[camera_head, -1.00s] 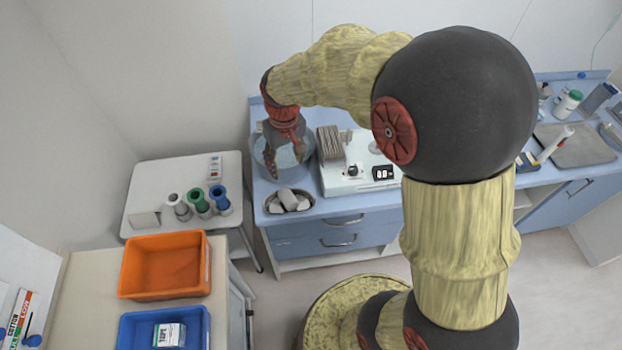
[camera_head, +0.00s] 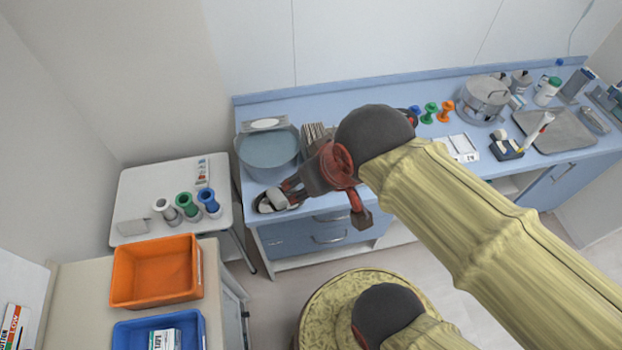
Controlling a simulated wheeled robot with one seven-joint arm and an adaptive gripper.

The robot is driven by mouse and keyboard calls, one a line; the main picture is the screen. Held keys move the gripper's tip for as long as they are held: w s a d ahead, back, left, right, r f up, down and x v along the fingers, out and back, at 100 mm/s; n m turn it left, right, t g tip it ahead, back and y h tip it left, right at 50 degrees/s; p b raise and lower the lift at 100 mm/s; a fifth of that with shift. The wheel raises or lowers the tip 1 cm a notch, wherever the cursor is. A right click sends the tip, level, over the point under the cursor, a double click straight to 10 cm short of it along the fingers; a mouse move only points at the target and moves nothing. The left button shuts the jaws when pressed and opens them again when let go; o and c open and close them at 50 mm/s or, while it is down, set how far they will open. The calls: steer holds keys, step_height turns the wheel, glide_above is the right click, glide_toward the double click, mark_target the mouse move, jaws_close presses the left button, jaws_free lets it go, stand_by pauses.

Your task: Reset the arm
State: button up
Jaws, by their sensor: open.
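My gripper (camera_head: 286,192) is in front of the counter's left part, with my arm reaching in from the right. Its dark and red fingers point left and down, and they are open. The fingertips overlap the small oval metal dish (camera_head: 262,207) in the picture; I cannot tell whether they touch it or what lies in it. I see nothing held between the fingers. My wrist hides part of the rack of grey plates (camera_head: 313,132) and most of the white device behind it.
A round basin (camera_head: 262,150) stands on the blue counter (camera_head: 340,103) behind the dish. A steel pot (camera_head: 484,98) and metal tray (camera_head: 556,130) stand right. A white side table (camera_head: 140,185) holds colored holders. Orange (camera_head: 118,285) and blue (camera_head: 122,332) bins sit front left.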

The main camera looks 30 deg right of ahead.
step_height(320, 180, down, 11)
steer(key=b, duration=1.1)
